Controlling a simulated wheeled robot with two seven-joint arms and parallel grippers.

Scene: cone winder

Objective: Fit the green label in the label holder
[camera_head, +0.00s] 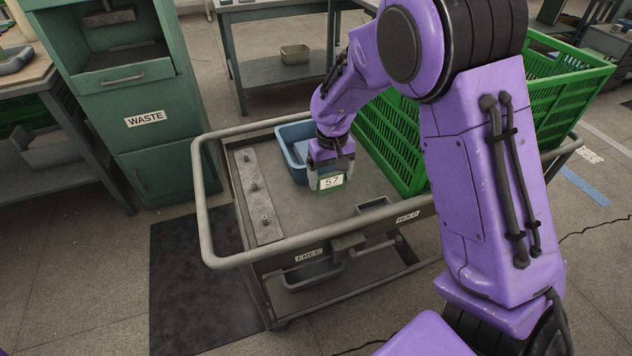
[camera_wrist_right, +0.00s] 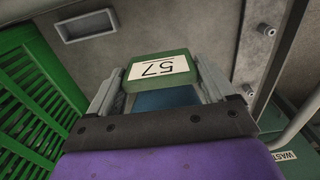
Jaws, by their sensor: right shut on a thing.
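My right gripper (camera_head: 330,174) is shut on the green label (camera_head: 321,187), a small green block with a white face reading 57. It holds the label above the cart deck, in front of the blue bin. In the right wrist view the label (camera_wrist_right: 158,80) sits between both fingertips (camera_wrist_right: 160,75), its number upside down. A shallow grey rectangular frame (camera_head: 373,204) lies on the deck to the right of the label, near the front edge. It also shows in the wrist view (camera_wrist_right: 87,25), empty. I cannot tell for sure that it is the label holder. My left gripper is not in view.
The cart has a raised grey rail (camera_head: 205,215). A blue bin (camera_head: 291,148) stands behind the gripper, a green crate (camera_head: 385,140) to the right. A plate with several pegs (camera_head: 256,195) lies at the left. FREE (camera_head: 309,255) and HOLD (camera_head: 407,217) mark the front edge.

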